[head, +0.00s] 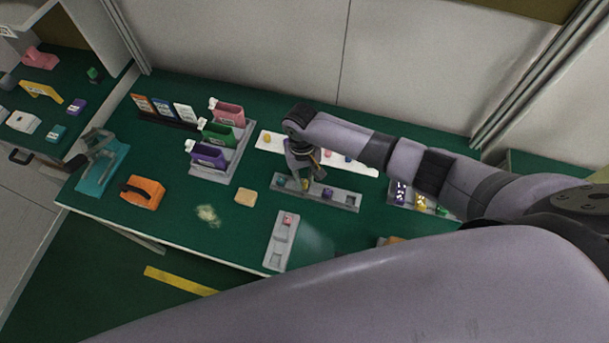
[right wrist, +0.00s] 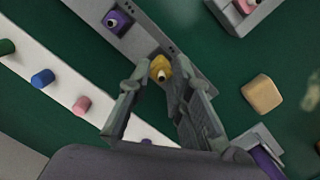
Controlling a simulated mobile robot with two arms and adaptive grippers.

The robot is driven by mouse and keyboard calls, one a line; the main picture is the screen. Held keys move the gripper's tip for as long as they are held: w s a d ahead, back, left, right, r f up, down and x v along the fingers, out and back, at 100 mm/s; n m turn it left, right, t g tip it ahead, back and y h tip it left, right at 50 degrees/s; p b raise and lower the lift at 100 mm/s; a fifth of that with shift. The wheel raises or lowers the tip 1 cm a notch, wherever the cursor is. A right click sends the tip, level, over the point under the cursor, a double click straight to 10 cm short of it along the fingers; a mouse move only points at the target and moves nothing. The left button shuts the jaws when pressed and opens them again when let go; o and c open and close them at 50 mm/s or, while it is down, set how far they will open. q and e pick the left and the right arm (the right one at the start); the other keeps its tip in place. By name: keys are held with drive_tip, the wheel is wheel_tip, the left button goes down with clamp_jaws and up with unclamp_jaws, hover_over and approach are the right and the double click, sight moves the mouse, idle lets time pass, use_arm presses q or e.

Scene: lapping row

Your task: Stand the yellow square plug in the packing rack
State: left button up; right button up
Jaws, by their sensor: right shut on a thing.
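My right gripper (head: 303,178) points down over the long grey rack (head: 348,202). In the right wrist view its fingers (right wrist: 156,84) are shut on the yellow square plug (right wrist: 161,68), which has a pale knob with a dark centre. The plug is at the fingertips, over the same rack (right wrist: 189,68); I cannot tell whether it touches the rack or sits in a socket. A purple plug (right wrist: 118,22) stands in this rack, also seen in the head view (head: 327,192). A teal plug (head: 281,181) is at its left end. My left gripper is not in view.
A shorter grey rack (head: 272,258) with a pink plug (head: 287,219) lies in front. A white strip (head: 268,146) with coloured pegs lies behind. A tan block (head: 245,196), bottles (head: 208,155) and an orange case (head: 143,192) are to the left.

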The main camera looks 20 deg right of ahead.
drive_tip(key=shift+f+b, duration=0.65)
drive_tip(key=shift+f, duration=0.45)
drive_tip(key=o, duration=1)
drive_tip(key=shift+c, duration=0.2)
drive_tip(key=shift+r, duration=0.1)
wheel_tip(320, 180, up, 12)
drive_tip(key=w, duration=0.1)
drive_tip(key=shift+w, duration=0.2)
drive_tip(key=shift+f, duration=0.2)
